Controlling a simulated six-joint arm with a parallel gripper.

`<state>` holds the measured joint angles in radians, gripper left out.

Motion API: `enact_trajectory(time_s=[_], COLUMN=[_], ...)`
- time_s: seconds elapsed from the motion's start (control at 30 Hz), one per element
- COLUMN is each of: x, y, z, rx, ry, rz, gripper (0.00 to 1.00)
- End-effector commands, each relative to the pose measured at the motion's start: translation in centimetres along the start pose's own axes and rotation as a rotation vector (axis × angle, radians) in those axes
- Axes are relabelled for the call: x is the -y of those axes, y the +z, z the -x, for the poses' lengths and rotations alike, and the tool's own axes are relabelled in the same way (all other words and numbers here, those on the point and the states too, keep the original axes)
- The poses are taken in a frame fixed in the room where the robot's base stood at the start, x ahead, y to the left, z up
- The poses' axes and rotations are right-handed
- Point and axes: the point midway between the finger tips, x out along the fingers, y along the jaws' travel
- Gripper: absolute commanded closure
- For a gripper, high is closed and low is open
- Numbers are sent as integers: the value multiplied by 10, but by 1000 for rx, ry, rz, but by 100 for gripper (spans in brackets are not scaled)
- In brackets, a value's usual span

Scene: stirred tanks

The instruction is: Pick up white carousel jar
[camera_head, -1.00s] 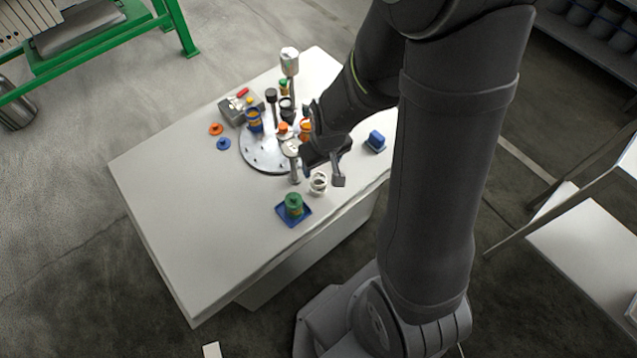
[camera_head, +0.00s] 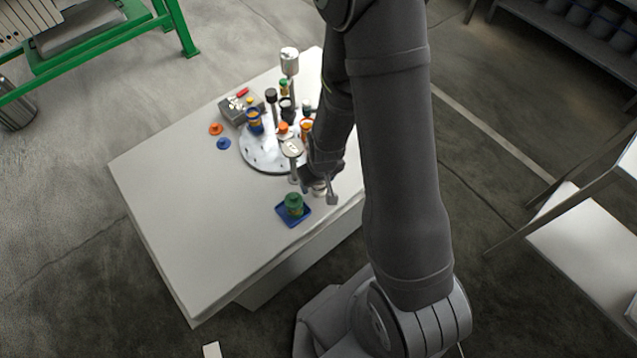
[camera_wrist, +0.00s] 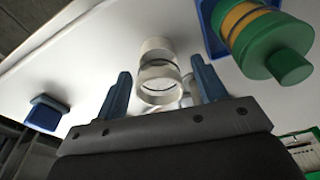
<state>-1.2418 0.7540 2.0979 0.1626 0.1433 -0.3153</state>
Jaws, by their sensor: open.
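The white jar (camera_wrist: 157,72) shows in the wrist view between the two blue fingers of my gripper (camera_wrist: 161,68), with a gap to each finger. My gripper is open and does not hold it. In the head view my gripper (camera_head: 319,192) is low over the table's near right side, and the white jar (camera_head: 319,187) is mostly hidden by it. The round metal carousel plate (camera_head: 258,158) lies behind and to the left, with several other jars on it.
A green-lidded jar (camera_head: 293,204) stands on a blue tray (camera_head: 281,212) just left of my gripper. A post with a pale top (camera_head: 291,146) stands close behind my gripper. A blue block (camera_wrist: 45,113) shows left in the wrist view. The table's left front (camera_head: 190,230) is clear.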

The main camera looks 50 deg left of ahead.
Motion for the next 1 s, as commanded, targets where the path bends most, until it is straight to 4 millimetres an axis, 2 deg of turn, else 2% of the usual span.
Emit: enact_trajectory(time_s=[0.13,0.43,0.6,0.67,0.7,1.0], x=[0,0,0,0,0,0], y=[0,0,0,0,0,0], z=[-10,-12,-12,-12,-12,-11], rx=[1,0,0,0,0,-1], ry=[1,1,1,1,1,1], rz=[-1,0,0,-1,-1,0], gripper=[35,35,69,80,83,83])
